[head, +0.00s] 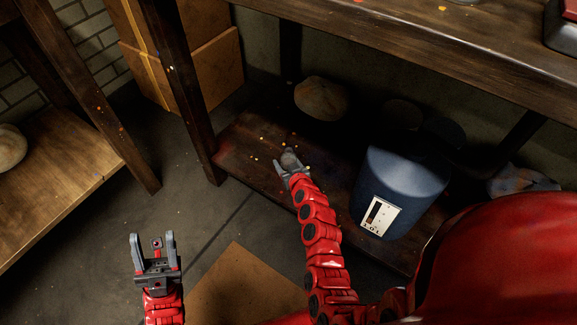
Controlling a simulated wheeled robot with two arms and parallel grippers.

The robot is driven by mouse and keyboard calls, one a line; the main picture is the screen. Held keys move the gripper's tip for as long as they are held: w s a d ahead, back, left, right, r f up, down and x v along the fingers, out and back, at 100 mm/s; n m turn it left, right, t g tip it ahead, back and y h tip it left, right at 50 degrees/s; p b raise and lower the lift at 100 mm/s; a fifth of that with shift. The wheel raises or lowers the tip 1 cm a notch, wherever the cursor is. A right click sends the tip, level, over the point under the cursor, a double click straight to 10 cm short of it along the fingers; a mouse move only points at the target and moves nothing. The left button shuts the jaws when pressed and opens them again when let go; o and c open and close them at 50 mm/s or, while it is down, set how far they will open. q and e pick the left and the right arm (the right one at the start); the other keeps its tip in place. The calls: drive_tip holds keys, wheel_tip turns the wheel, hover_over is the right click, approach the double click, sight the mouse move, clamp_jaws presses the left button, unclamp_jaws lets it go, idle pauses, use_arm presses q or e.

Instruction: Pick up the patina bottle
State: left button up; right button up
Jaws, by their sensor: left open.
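My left gripper (153,249) is at the lower left, its two grey fingers upright and apart, with nothing between them, above the floor. My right gripper (290,164) is farther in, low over the lower wooden shelf. A small greyish rounded thing (290,156) shows at its fingertips; I cannot tell whether it is held or what it is. A large blue-grey container with a white label (403,186) stands on the same shelf, to the right of that gripper and apart from it. I cannot make out which thing is the patina bottle.
A pale leather ball (322,99) lies at the back of the lower shelf (244,143). The dark tabletop (430,35) overhangs it, and a wooden leg (186,95) stands at its left. Cardboard boxes (212,65) are stacked behind. Floor at left is clear.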

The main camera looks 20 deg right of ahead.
clamp_jaws()
drive_tip(key=shift+r, duration=0.1)
